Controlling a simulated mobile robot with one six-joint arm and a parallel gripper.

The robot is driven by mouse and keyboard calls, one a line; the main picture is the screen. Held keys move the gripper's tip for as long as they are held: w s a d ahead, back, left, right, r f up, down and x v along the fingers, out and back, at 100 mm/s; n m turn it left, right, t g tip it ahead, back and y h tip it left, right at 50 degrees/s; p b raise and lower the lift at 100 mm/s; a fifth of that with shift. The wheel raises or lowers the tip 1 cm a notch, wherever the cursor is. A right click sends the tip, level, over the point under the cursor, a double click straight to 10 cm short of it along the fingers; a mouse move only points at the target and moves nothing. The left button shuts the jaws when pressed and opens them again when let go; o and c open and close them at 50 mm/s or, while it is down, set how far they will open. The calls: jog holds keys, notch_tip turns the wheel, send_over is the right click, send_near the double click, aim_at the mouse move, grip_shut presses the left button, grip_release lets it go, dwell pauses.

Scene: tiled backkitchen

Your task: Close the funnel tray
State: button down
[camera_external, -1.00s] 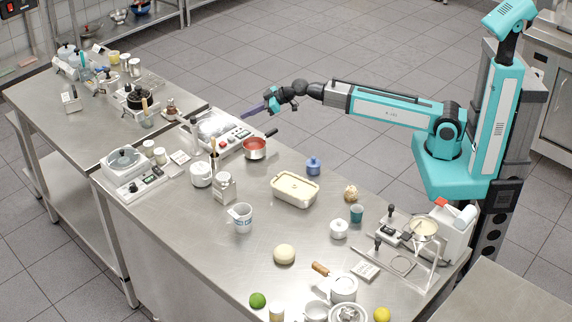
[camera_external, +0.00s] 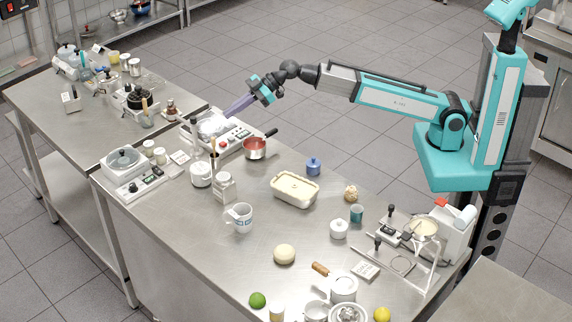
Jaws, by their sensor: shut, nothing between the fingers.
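My gripper (camera_external: 230,112) has long purple fingers that look shut and empty. It points down and left over the far edge of the steel table, close to a white appliance (camera_external: 232,138) with a silver pan-like top (camera_external: 213,126). A white machine (camera_external: 456,238) with a red top part stands at the table's right end. A round pale funnel-like bowl (camera_external: 424,228) sits at its front beside a clear frame. I cannot tell for sure which part is the funnel tray, or whether it is open.
A red saucepan (camera_external: 254,149) stands just right of the appliance, its handle pointing up and right. A blue jar (camera_external: 313,166) and a cream dish (camera_external: 294,190) stand farther right. Jars (camera_external: 201,173) stand in front. The floor behind the table is clear.

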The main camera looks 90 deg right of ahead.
jog(key=s+a+n+g+y+p, duration=0.1)
jog(key=s+a+n+g, duration=0.3)
jog(key=a, duration=0.8)
jog(key=s+a+n+g+p, duration=0.1)
jog(key=s+a+n+p, duration=0.1)
jog(key=s+a, duration=0.75)
jog(key=s+a+n+g+y+p, duration=0.1)
jog(key=s+a+n+g, duration=0.15)
jog(key=a, duration=1.15)
jog(key=s+a+n+g+h+p, duration=0.1)
jog(key=s+a+n, duration=0.1)
jog(key=s+a, duration=0.4)
jog(key=s+a+n+g+h+p, duration=0.1)
jog(key=s+a, duration=0.5)
jog(key=s, duration=0.7)
jog(key=s+a+n+g+h+p, duration=0.1)
jog(key=s+a+n+g+p, duration=0.1)
jog(key=s+a, duration=0.4)
jog(key=s+n+g, duration=0.1)
jog(key=s+n, duration=0.1)
jog(key=s, duration=0.1)
jog(key=shift+s+a+r, duration=0.25)
jog(key=shift+a, duration=0.15)
jog(key=shift+f+n, duration=0.1)
jog(key=shift+n, duration=0.15)
